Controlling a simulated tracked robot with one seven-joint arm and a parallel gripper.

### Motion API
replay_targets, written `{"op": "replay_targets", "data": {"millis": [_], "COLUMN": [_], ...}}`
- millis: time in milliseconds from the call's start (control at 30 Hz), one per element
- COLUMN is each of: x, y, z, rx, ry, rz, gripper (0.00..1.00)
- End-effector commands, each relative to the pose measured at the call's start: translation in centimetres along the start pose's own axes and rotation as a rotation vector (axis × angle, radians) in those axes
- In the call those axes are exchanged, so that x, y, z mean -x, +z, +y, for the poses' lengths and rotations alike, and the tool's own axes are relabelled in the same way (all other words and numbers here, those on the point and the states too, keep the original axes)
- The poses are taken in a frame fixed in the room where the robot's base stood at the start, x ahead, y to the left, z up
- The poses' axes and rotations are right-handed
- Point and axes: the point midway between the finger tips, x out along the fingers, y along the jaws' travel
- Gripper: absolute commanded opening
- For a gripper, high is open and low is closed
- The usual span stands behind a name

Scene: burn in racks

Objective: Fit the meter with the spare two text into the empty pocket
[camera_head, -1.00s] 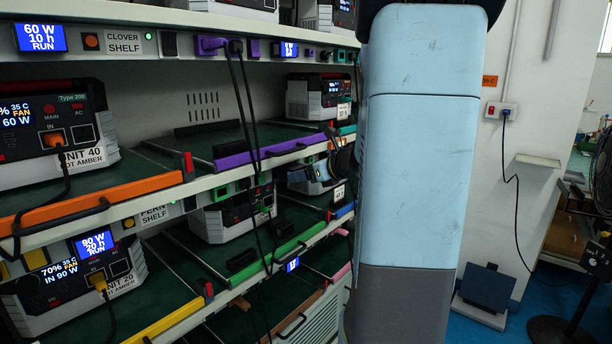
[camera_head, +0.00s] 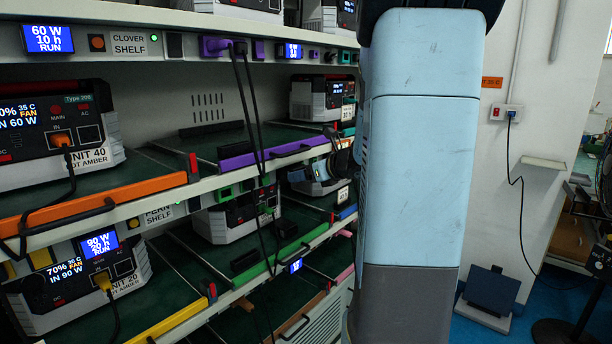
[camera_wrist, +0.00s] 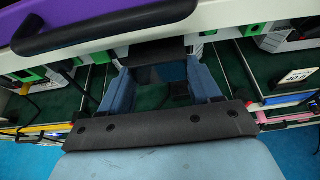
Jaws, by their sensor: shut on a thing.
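My gripper (camera_wrist: 160,70) has two blue fingers on either side of a dark block (camera_wrist: 158,50) at their tips, and is shut on it. Most of the block is hidden, and no spare two text is readable on it or elsewhere. In the head view, blue parts that look like my fingers (camera_head: 320,170) show at the far end of the middle shelf, partly behind my arm. I cannot tell which opening is the empty pocket. A bare green bay (camera_head: 195,145) lies behind a purple front strip (camera_head: 250,158).
Unit 40 (camera_head: 85,165) stands left behind an orange strip, and unit 20 (camera_head: 70,300) below it. Black cables (camera_head: 245,105) hang across the shelf fronts. In the wrist view, a purple strip with a black handle (camera_wrist: 110,25) crosses the top left. Floor shows at right.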

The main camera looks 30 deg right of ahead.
Motion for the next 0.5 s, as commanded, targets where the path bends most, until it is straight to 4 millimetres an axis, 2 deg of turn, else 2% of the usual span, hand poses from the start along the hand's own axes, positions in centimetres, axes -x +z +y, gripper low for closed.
{"op": "replay_targets", "data": {"millis": [500], "x": [-0.79], "y": [0.35], "z": [0.03], "rx": [0.001], "ry": [0.001], "rz": [0.0], "gripper": [0.14]}}
